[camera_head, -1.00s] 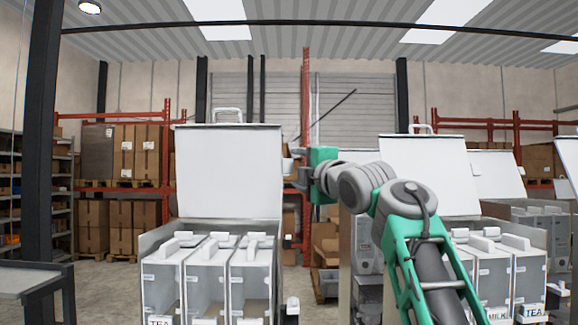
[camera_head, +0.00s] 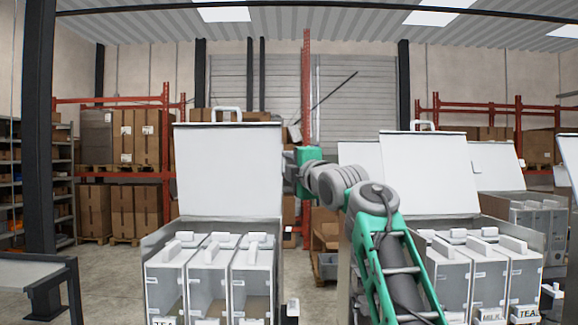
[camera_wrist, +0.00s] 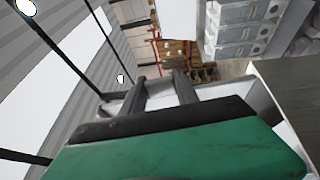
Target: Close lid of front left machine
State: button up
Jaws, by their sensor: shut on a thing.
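My gripper (camera_head: 288,161) is at the lid's right edge, about halfway up. The gripper is shut on the lid's edge; the exact contact is hard to see.
A second machine (camera_head: 541,240) with an open white lid (camera_head: 430,172) stands to the right, with more machines behind it. A grey table (camera_head: 35,272) is at the lower left. Racks with cardboard boxes (camera_head: 95,210) stand at the back. Open floor shows left of the front machine.

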grip_shut()
dwell(0.8)
